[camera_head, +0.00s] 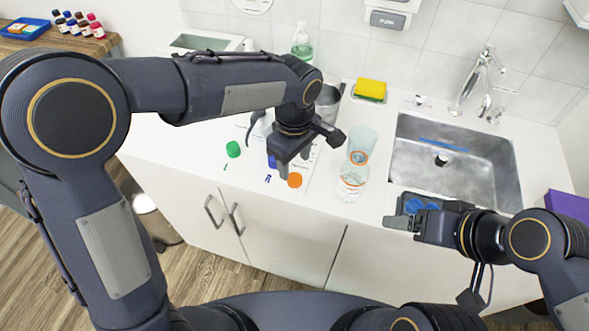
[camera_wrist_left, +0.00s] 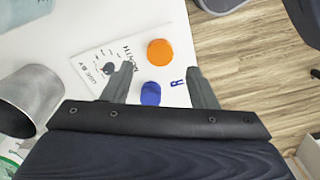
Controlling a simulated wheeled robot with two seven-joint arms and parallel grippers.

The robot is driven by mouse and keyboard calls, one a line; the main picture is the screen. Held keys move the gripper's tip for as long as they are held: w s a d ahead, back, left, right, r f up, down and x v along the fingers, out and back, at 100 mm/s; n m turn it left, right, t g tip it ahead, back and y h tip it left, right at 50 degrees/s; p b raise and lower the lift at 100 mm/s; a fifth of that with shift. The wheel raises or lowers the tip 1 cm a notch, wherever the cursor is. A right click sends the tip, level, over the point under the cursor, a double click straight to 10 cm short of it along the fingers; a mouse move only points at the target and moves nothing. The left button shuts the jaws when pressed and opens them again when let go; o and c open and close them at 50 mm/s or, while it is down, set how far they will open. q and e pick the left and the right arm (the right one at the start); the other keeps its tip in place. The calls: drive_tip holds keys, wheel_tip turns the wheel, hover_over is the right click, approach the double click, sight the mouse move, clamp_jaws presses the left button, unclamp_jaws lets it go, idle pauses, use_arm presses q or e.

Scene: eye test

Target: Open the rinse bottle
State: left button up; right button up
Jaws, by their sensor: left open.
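A clear bottle with an orange-and-white label, seemingly the rinse bottle (camera_head: 352,180), stands near the counter's front edge. A translucent cup-like vessel (camera_head: 361,142) is just behind it. My left gripper (camera_head: 292,158) is open and empty, pointing down over the counter to the left of the bottle and apart from it. An orange disc (camera_head: 294,180) and a blue disc (camera_head: 271,161) lie below it; the left wrist view shows the orange disc (camera_wrist_left: 160,52) and blue disc (camera_wrist_left: 150,93) between or just beyond the fingers (camera_wrist_left: 160,72). My right gripper (camera_head: 400,222) is by the sink's front; its jaw gap is unclear.
A green disc (camera_head: 233,149) lies farther left. A printed white card (camera_wrist_left: 110,62) lies flat. A yellow sponge (camera_head: 370,88), soap bottle (camera_head: 302,45) and sink (camera_head: 410,165) are beyond.

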sight(294, 178)
use_arm(q)
wheel_tip(294, 178, up, 7)
idle(0.3)
drive_tip(key=s+a+r+m+t+h, duration=0.15)
drive_tip(key=s+a, duration=0.25)
drive_tip(key=a, duration=0.4)
drive_tip(key=s+a+r+m+h, duration=0.1)
drive_tip(key=s+a+m+h, duration=0.15)
drive_tip(key=a, duration=0.45)
drive_tip(key=s+a+f+m+t, duration=0.2)
drive_tip(key=s, duration=0.3)
drive_tip(key=s+a+f+m+t, duration=0.2)
drive_tip(key=s+a, duration=0.1)
drive_tip(key=s, duration=0.3)
drive_tip(key=shift+s+a+f, duration=0.2)
drive_tip(key=shift+a, duration=0.1)
